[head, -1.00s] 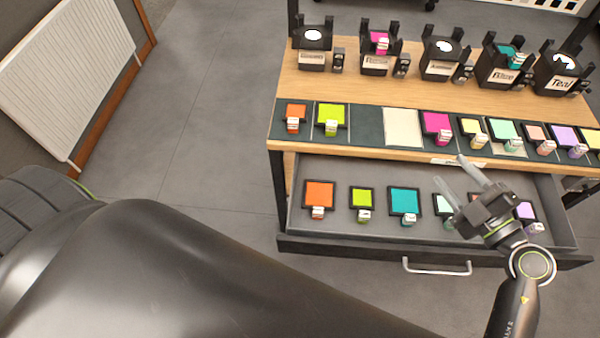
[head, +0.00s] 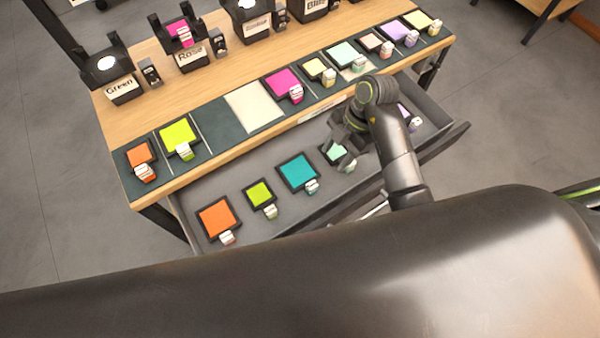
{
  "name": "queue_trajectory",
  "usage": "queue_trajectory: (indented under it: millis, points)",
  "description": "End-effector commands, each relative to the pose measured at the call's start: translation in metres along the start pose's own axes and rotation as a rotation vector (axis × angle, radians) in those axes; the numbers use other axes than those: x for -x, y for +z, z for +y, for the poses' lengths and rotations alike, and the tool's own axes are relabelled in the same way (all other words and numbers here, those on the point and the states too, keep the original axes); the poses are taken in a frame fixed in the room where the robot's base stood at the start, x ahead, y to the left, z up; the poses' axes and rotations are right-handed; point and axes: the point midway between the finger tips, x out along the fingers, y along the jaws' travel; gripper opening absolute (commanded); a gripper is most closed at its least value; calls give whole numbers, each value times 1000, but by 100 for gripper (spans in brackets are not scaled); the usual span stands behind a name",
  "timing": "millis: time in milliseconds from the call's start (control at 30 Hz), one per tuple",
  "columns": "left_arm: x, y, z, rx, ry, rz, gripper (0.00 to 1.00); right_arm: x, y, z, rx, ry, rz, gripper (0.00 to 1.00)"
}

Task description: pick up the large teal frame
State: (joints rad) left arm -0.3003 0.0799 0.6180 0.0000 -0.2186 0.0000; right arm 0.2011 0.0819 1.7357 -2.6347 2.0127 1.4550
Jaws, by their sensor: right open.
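The large teal frame (head: 297,172) lies flat in the open drawer, a teal square in a black border with a small white-labelled tab at its lower right corner. My right gripper (head: 347,137) is over the drawer, up and to the right of the teal frame and apart from it. It is open and holds nothing that I can see; its fingers are partly hidden by its own wrist. A small mint frame (head: 333,152) lies just below it in the picture, partly covered. My left gripper is not in view.
The drawer (head: 280,226) also holds an orange frame (head: 216,217), a small lime frame (head: 259,194) and a partly hidden lilac one. Labelled black holders stand behind.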

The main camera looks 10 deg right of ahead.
Motion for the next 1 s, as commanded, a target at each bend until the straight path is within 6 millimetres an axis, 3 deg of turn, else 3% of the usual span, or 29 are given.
queue_trajectory:
  millis: [33,167,500,767,1000]
  points:
    - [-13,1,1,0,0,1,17,-14,2,0,1,1,2,47]
    - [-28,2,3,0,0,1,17,-32,2,1,2,3,2,47]
    - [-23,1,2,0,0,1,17,-91,-1,1,2,1,4,47]
    - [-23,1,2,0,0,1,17,-108,-2,3,3,2,3,47]
    - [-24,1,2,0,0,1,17,-141,-2,9,2,0,4,47]
